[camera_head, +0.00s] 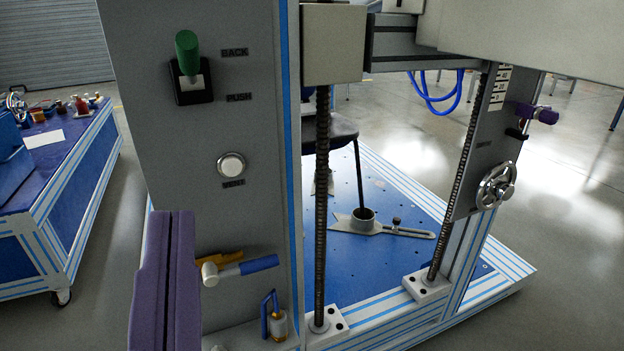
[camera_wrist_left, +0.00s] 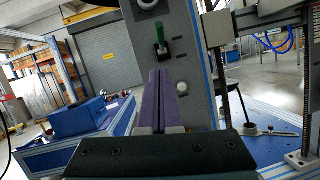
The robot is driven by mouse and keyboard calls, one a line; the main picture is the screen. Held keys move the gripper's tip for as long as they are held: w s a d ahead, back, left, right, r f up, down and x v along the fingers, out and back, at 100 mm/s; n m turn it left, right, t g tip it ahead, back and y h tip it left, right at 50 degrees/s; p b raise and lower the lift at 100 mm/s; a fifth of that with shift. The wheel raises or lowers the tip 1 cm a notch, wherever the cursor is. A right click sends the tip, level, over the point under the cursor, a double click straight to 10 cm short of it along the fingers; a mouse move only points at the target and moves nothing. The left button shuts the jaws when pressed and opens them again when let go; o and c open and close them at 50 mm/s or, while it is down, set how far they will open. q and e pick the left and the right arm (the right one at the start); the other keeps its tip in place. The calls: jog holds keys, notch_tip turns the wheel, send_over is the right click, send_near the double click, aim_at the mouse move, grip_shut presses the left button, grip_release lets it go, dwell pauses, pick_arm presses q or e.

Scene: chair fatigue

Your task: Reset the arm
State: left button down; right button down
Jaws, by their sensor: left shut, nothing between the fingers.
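My left gripper (camera_head: 171,215) is shut and empty, its two purple fingers pressed together and pointing up at the lower left of the head view. In the left wrist view my left gripper (camera_wrist_left: 159,74) points toward the grey machine panel. A green-handled lever (camera_head: 187,54) stands upright on the panel between the labels BACK and PUSH. The lever also shows in the left wrist view (camera_wrist_left: 161,36), just above the fingertips. A round white button (camera_head: 231,165) sits below it. The fingers appear apart from both.
A valve with a blue handle (camera_head: 258,265) juts from the lower panel. Threaded rods (camera_head: 322,200) and a chair on a blue platform (camera_head: 400,270) stand to the right. A handwheel (camera_head: 496,186) is on the far column. A blue workbench (camera_head: 60,170) is at left.

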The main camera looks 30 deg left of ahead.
dwell(0.4)
pick_arm(q)
jog(key=w+d+r+m+g+h+p, duration=0.1)
jog(key=w+d+r+m+h+p, duration=0.1)
jog(key=d+r+m+h+p, duration=0.65)
jog(key=w+a+r+m+h+p, duration=0.1)
jog(key=w+r+m+h+p, duration=0.3)
jog(key=m, duration=0.9)
jog(key=w+d+r+m+g+h+p, duration=0.1)
jog(key=d+r+m+h+p, duration=0.2)
jog(key=m+h+p, duration=0.7)
jog(key=s+a+r+m+g+y+p, duration=0.4)
jog(key=s+a+m+g+y+p, duration=0.4)
jog(key=s+a+m+g+p, duration=0.4)
notch_tip(320, 180, up, 37)
jog(key=a+t+p, duration=0.1)
jog(key=p, duration=3.6)
jog(key=shift+s+a, duration=0.15)
jog(key=shift+a, duration=0.1)
jog(key=shift+f+m, duration=0.1)
jog(key=shift+m, duration=0.15)
